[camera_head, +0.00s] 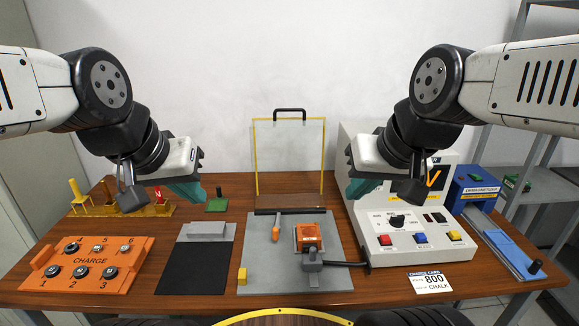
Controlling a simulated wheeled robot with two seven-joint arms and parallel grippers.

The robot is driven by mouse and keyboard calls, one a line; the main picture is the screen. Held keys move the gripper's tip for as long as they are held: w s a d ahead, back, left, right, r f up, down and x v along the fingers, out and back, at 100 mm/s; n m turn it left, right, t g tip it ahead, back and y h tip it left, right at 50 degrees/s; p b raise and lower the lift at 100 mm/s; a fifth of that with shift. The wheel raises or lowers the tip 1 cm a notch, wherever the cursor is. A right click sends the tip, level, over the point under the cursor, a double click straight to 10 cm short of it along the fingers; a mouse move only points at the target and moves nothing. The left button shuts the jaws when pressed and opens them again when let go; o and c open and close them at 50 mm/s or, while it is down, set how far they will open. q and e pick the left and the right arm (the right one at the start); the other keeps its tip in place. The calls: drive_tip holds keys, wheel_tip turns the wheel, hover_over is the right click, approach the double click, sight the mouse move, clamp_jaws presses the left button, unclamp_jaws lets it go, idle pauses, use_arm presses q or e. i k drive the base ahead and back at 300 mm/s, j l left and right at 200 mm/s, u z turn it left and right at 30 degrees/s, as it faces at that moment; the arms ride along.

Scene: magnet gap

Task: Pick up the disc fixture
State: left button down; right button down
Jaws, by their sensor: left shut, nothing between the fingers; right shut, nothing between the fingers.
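No part is labelled as the disc fixture, so I cannot tell for certain which one it is. An orange tray (113,262) marked CHARGE lies at the front left of the table, with several dark and pale round pieces in numbered places. A small orange block (308,235) sits on the grey plate (262,260) at the table's middle, next to a small dark clamp-like part (312,265). My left gripper (192,193) is shut and empty, above the table's back left. My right gripper (360,187) is shut and empty, in front of the white instrument box. Neither touches an object.
A white instrument box (385,221) with a dial and coloured buttons stands right of centre. A yellow-framed clear screen (289,125) stands at the back. A black mat (196,266), a blue device (505,247) and a yellow rack (122,209) also occupy the wooden table (230,292).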

sight(309, 234)
drive_tip(key=i+j+z, duration=0.1)
drive_tip(key=j+z, duration=0.5)
drive_tip(key=z, duration=0.15)
drive_tip(key=i+j, duration=0.05)
